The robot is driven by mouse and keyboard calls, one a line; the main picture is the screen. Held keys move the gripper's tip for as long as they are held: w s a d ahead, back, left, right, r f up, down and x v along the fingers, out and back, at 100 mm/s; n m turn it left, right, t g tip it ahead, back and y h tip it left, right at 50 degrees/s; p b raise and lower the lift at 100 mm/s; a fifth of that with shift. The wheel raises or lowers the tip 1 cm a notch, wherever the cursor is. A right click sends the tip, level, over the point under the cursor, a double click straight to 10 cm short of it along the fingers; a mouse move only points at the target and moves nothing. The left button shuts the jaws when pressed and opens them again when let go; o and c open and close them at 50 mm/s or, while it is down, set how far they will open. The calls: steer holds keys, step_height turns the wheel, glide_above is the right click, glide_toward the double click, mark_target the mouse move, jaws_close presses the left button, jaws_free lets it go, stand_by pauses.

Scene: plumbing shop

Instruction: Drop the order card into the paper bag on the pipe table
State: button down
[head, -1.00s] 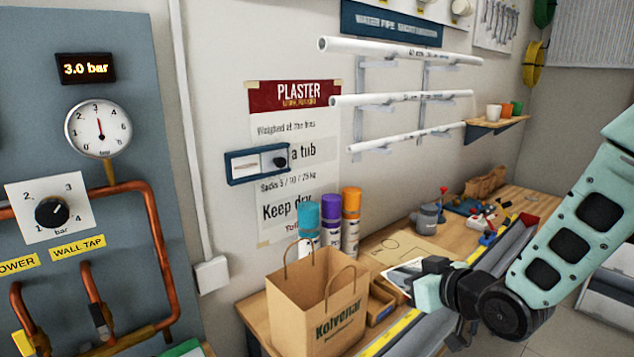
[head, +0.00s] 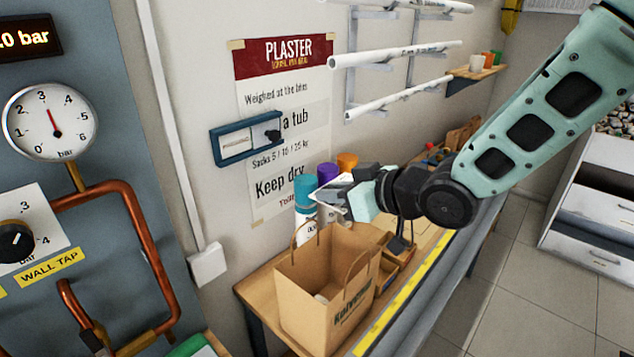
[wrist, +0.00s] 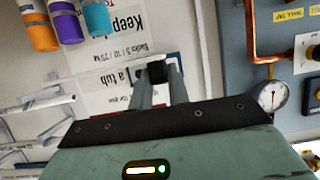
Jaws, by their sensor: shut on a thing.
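The order card (head: 331,196) is a small pale card with a dark printed part, seen in the head view at the tip of my gripper (head: 347,202). My gripper is shut on it and holds it above the table, near the back of the bag's opening in the picture. The brown paper bag (head: 318,314) stands upright and open on the pipe table (head: 257,290), with two looped handles up and "Kolvenar" on its front. Something whitish shows inside it. In the wrist view my fingers (wrist: 158,92) point at the wall; I cannot make out the card clearly there.
Several spray cans with teal, purple (head: 327,172) and orange caps stand behind the bag. Small wooden trays (head: 391,262) sit to its right, beside a yellow level (head: 402,293). A blue-framed wall box (head: 236,142) and white pipes (head: 400,55) are on the wall.

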step_height(320, 180, down, 6)
steer(key=b, duration=0.4)
steer(key=shift+b, duration=0.3)
steer(key=c, duration=1.3)
jaws_free()
steer(key=shift+o, duration=0.2)
steer(key=shift+d, duration=0.1)
steer(key=b+v, duration=0.5)
steer(key=v, duration=1.2)
steer(key=shift+s+d, duration=0.1)
steer(key=shift+s, duration=0.05)
